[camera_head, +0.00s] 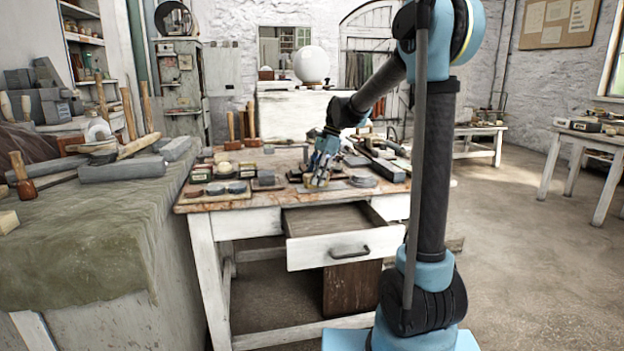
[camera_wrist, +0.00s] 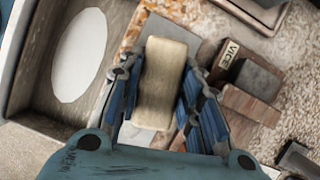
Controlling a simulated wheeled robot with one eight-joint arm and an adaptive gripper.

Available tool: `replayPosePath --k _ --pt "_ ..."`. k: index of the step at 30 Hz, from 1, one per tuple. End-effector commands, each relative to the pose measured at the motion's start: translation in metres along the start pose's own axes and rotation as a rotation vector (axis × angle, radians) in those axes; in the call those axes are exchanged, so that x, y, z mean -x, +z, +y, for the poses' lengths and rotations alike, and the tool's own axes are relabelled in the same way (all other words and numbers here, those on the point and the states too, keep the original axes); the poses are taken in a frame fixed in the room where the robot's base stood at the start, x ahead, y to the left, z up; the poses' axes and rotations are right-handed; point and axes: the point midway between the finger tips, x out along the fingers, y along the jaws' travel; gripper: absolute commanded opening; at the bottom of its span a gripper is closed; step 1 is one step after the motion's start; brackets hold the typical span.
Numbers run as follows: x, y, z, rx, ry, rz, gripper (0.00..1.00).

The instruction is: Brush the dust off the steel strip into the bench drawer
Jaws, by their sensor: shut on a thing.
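My gripper (camera_head: 320,180) is low over the front part of the bench top, above the open drawer. In the wrist view my gripper (camera_wrist: 165,100) has its blue fingers on both sides of a tan block-shaped brush (camera_wrist: 161,80) and is shut on it. The brush's underside is hidden. A flat grey strip (camera_wrist: 182,30), which looks like the steel strip, shows beyond and beneath the brush; I cannot tell whether they touch. No dust can be made out on it. The bench drawer (camera_head: 330,250) is pulled open; its inside (camera_wrist: 40,62) shows at the left in the wrist view.
A white oval (camera_wrist: 79,55) shows inside the drawer. A wooden block marked VICE (camera_wrist: 240,75) lies right of the brush. Several small blocks and tools crowd the bench top (camera_head: 195,207). A green-covered bench (camera_head: 80,245) with mallets stands at left.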

Motion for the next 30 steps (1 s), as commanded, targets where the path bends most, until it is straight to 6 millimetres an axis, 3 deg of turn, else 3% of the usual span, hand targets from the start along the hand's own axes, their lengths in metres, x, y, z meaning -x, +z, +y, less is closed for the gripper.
replayPosePath --k 9,30 --pt "-0.001 0.002 0.0 0.001 0.0 0.0 0.14" --pt "-0.012 0.03 0.0 0.002 0.0 0.0 0.14"
